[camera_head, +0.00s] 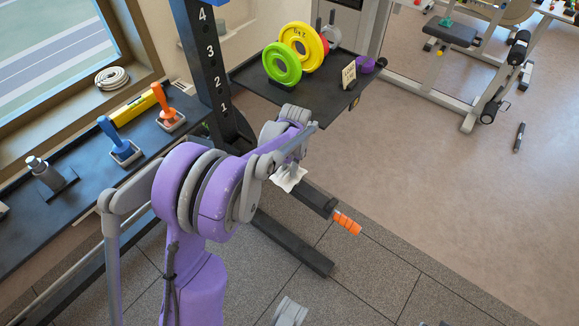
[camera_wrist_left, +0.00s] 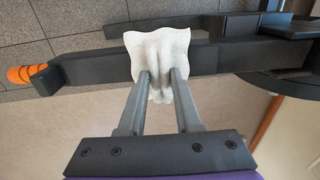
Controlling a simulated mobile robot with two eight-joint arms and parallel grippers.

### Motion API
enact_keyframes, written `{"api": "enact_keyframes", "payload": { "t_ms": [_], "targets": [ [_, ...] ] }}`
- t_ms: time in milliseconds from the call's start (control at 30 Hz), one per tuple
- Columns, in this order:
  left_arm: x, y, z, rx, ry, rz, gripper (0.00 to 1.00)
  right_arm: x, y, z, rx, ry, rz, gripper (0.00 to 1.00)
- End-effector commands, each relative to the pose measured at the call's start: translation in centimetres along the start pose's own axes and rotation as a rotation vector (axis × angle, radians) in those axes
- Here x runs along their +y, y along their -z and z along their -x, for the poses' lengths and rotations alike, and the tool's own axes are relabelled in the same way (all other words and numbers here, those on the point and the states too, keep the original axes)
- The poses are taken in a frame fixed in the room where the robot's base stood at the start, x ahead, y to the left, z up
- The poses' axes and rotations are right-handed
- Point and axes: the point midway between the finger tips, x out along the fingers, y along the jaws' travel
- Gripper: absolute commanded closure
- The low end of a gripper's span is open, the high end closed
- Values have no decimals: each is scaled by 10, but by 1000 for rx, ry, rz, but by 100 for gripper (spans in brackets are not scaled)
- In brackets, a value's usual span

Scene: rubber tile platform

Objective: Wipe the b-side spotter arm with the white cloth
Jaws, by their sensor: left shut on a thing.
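The spotter arm is a black bar (camera_head: 314,198) with an orange end (camera_head: 346,223), sticking out from the black rack upright. In the left wrist view the bar (camera_wrist_left: 235,57) runs across the picture, with its orange end (camera_wrist_left: 27,74) at the left. The white cloth (camera_head: 287,182) is bunched against the bar; in the left wrist view the cloth (camera_wrist_left: 160,45) drapes over the bar's near face. My left gripper (camera_wrist_left: 161,74) is shut on the cloth at the bar; in the head view the gripper (camera_head: 291,171) is partly hidden by its wrist.
A black ledge with a blue-handled tool (camera_head: 117,140), an orange-handled tool (camera_head: 165,108) and a yellow level (camera_head: 132,110) lies at left. A black shelf (camera_head: 300,92) with green and yellow plates (camera_head: 303,45) stands behind. The floor at right is mostly clear.

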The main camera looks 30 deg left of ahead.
Motion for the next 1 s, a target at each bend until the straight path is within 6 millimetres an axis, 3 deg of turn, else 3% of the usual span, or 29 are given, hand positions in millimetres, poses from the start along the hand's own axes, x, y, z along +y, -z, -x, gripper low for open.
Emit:
{"api": "enact_keyframes", "payload": {
  "t_ms": [467, 867, 1000],
  "targets": [
    [1, 0, -11, 0, 0, 0, 100, 0, -3, -8, -3, 0, 0, 100],
    [37, 0, -9, 0, -1, -2, 100, 0, -3, -9, -3, 0, 0, 100],
    [40, 0, -9, 0, 0, 1, 100, 0, -3, -9, -3, 0, 0, 100]
  ]
}}
